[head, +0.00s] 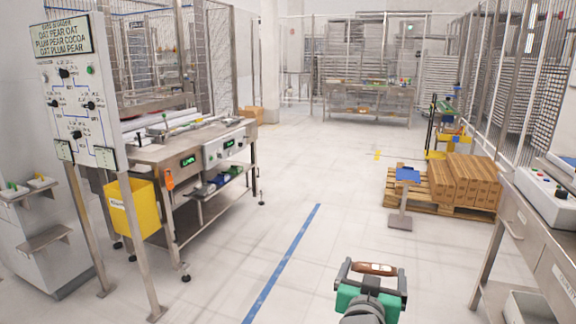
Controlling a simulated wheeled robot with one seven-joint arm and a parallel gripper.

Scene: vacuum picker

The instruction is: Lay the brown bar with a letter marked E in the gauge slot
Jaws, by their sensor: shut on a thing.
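My gripper (373,272) is at the bottom of the head view, right of centre, with a green and black body. It is shut on a small brown bar (375,268), which lies crosswise between the fingers, held above the open floor. A pale spot shows on the bar, but it is too small to read as a letter. I cannot make out a gauge slot in this view.
A steel workbench (165,150) with green displays stands at left, behind a sign panel (75,95). A steel table (530,225) with a white control box (548,192) is at right. Cartons (465,180) sit on a pallet. The floor around the blue line (285,260) is clear.

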